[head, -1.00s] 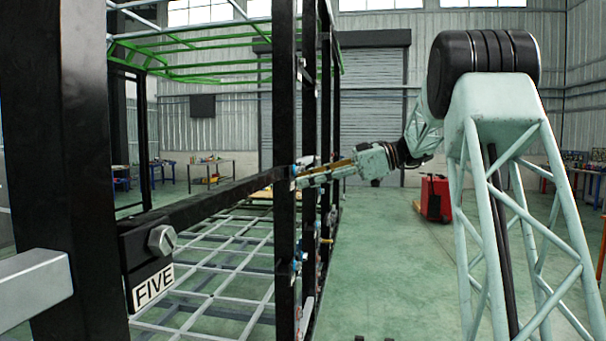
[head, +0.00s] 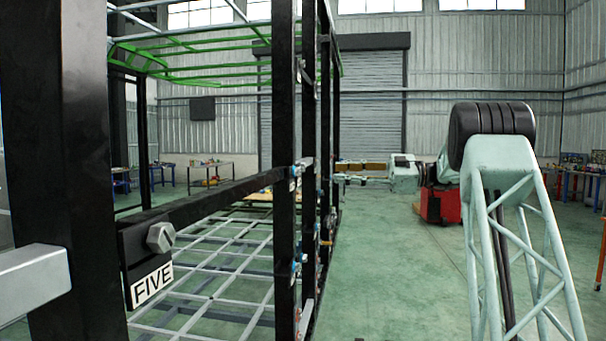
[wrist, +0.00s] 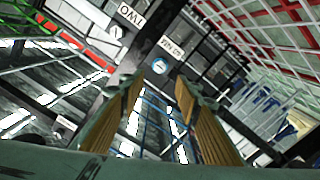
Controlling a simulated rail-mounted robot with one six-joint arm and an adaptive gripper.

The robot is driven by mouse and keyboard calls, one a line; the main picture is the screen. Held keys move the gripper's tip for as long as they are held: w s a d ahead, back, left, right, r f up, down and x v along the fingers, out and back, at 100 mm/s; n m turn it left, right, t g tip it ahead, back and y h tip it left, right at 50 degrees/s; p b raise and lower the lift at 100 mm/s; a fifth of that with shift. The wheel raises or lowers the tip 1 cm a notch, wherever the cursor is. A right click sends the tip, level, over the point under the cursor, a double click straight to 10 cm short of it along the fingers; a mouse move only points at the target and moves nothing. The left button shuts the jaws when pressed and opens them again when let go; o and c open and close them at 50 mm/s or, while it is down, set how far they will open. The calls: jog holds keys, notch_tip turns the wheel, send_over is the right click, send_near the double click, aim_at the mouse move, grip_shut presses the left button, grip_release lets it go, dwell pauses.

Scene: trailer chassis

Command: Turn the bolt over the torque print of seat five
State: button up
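The seat labelled FIVE (head: 152,284) is a black block on the frame at the left of the head view, with a large grey hex bolt (head: 160,237) above the label. No torque print can be made out there. My gripper (head: 336,170) is far from it, beyond and to the right, pointing left at the rack's far posts. In the wrist view my gripper (wrist: 160,88) has its two ribbed fingers apart, with nothing between them. Past the fingertips are a bluish round bolt head (wrist: 158,66), a small upside-down print (wrist: 171,47) I cannot read surely, and a label TWO (wrist: 131,16).
Black posts (head: 286,130) with several blue and red fittings stand between seat FIVE and my gripper. A grey bar (head: 35,283) juts at the lower left. A red cart (head: 440,204) stands behind my arm. The green floor (head: 395,290) right of the posts is clear.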

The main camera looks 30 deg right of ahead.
aim_at(300, 172)
jog(key=shift+b+x, duration=0.65)
jog(key=shift+x, duration=6.25)
jog(key=shift+c, duration=0.4)
jog(key=c, duration=0.8)
